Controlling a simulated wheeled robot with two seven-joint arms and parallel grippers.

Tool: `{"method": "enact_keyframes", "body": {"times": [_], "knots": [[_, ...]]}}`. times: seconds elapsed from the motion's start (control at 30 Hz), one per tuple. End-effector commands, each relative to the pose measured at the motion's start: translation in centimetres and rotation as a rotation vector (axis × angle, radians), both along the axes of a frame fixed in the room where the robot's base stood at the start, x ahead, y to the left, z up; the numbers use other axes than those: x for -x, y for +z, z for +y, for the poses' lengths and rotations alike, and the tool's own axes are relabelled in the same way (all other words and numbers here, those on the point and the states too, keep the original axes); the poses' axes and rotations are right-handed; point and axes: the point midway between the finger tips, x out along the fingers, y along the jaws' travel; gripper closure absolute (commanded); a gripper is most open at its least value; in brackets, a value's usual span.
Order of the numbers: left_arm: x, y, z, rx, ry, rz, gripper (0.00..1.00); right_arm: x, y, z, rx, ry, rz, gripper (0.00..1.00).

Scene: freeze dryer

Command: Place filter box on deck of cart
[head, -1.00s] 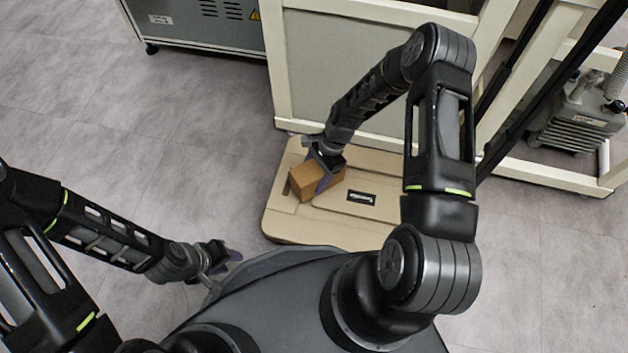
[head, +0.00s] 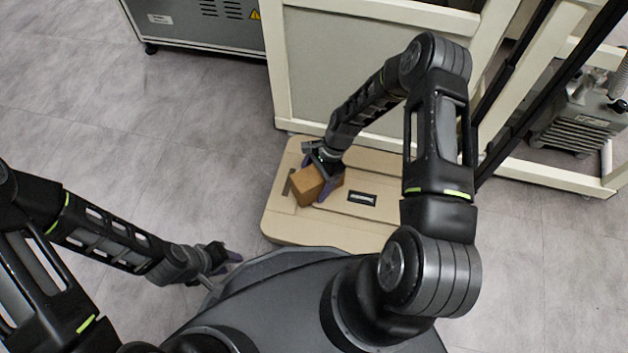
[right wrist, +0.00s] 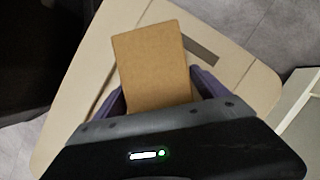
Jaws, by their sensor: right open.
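The filter box, a plain brown carton (head: 312,190), is on or just above the left part of the tan cart deck (head: 300,228). I cannot tell whether its underside touches the deck. My right gripper (head: 325,178) reaches down over the box with a purple finger beside it. In the right wrist view the box (right wrist: 152,62) lies between the two purple fingers of the right gripper (right wrist: 162,98), which is open around it. My left gripper (head: 222,260) hangs low at the left, away from the cart; its fingertips are too small to read.
A cream-framed cabinet (head: 340,60) stands right behind the cart. A grey unit (head: 205,25) is at the back left and a pump (head: 580,125) at the right. The deck has a black label (head: 362,198) and clear room right of the box. The floor at left is open.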

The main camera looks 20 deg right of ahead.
Motion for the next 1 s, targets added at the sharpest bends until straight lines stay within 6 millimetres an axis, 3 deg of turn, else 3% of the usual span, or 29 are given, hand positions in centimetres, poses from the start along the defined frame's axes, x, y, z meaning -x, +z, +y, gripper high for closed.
{"method": "enact_keyframes", "body": {"times": [0.33,0.8,1.0], "knots": [[0.1,0.9,0.0,0.001,-0.001,0.003,0.64,-0.1,1.4,-0.4,0.001,0.0,-0.001,0.17],[0.7,4.5,0.1,0.004,-0.009,0.02,0.64,-0.6,9.8,-3.8,0.001,0.001,-0.001,0.17],[0.9,4.9,-0.1,0.007,-0.014,0.023,0.64,-0.6,11.3,-4.5,0.0,0.0,0.0,0.17]]}}
